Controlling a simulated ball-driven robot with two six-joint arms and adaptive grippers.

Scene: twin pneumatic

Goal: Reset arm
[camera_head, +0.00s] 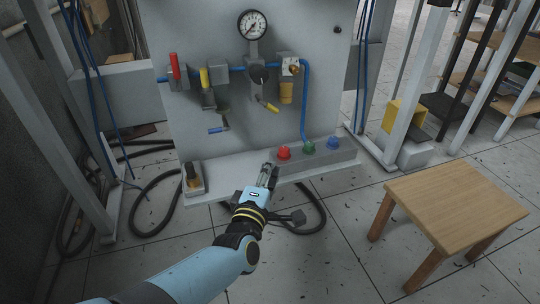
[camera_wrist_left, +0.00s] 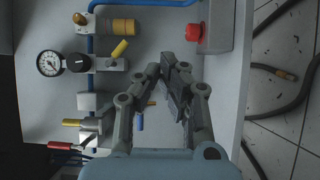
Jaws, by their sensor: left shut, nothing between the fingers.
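My left arm reaches in from the bottom of the head view. Its gripper (camera_head: 267,172) is in front of the grey panel's ledge, just left of a red button (camera_head: 283,153). In the left wrist view the fingers (camera_wrist_left: 164,70) come together with nothing seen between them. The red button (camera_wrist_left: 193,32) shows beyond the fingertips in that view, apart from them. My right gripper is not in either view.
The grey panel (camera_head: 215,120) carries a gauge (camera_head: 252,25), valves and blue tubing. Green (camera_head: 308,147) and blue (camera_head: 333,143) buttons sit on the ledge. A wooden stool (camera_head: 455,200) stands at right. Black hoses (camera_head: 150,205) lie on the floor, which is open at front centre-right.

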